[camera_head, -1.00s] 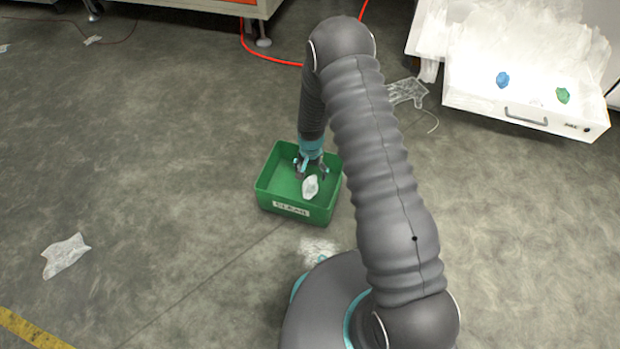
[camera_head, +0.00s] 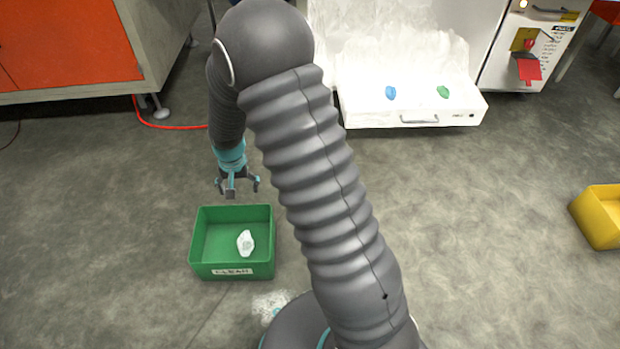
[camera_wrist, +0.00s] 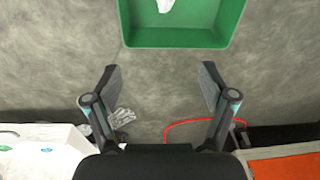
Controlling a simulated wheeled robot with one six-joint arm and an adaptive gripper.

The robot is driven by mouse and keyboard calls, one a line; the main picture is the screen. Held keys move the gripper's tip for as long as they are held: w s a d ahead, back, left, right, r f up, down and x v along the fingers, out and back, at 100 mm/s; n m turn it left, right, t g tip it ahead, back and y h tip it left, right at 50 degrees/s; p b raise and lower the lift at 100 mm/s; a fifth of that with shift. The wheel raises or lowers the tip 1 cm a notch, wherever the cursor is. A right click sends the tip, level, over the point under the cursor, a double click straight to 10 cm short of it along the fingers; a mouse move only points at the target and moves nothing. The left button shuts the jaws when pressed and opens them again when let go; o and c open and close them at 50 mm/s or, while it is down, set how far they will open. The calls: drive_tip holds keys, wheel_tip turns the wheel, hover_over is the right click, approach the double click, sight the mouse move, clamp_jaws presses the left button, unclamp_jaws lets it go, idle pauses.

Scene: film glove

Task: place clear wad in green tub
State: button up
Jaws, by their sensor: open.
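My gripper (camera_head: 238,187) is open and empty, above and behind the tub's far rim in the head view.
A white drawer (camera_head: 410,118) at the back holds film, a blue wad (camera_head: 391,93) and a green wad (camera_head: 442,92). A yellow tub (camera_head: 600,215) stands at the right. A red hose (camera_head: 165,126) lies near an orange-fronted cabinet (camera_head: 70,45). Loose film (camera_head: 272,303) lies near my base.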

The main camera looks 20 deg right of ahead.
drive_tip(key=s+d+r+t, duration=0.1)
drive_tip(key=s+d+r, duration=0.15)
drive_tip(key=r, duration=0.45)
drive_tip(key=s+d+r+n, duration=0.1)
drive_tip(key=s+d+r, duration=0.1)
drive_tip(key=s+r, duration=0.35)
drive_tip(key=s+d+r+t, duration=0.1)
drive_tip(key=s+d+r, duration=0.1)
drive_tip(key=r, duration=0.7)
drive_tip(key=s+d+r+n+t, duration=0.1)
drive_tip(key=s+r, duration=0.3)
drive_tip(key=s, duration=0.5)
drive_tip(key=s+d+r+n+t, duration=0.1)
drive_tip(key=s+r, duration=0.3)
drive_tip(key=s, duration=0.5)
drive_tip(key=shift+s+d, duration=0.2)
drive_tip(key=shift+d, duration=0.6)
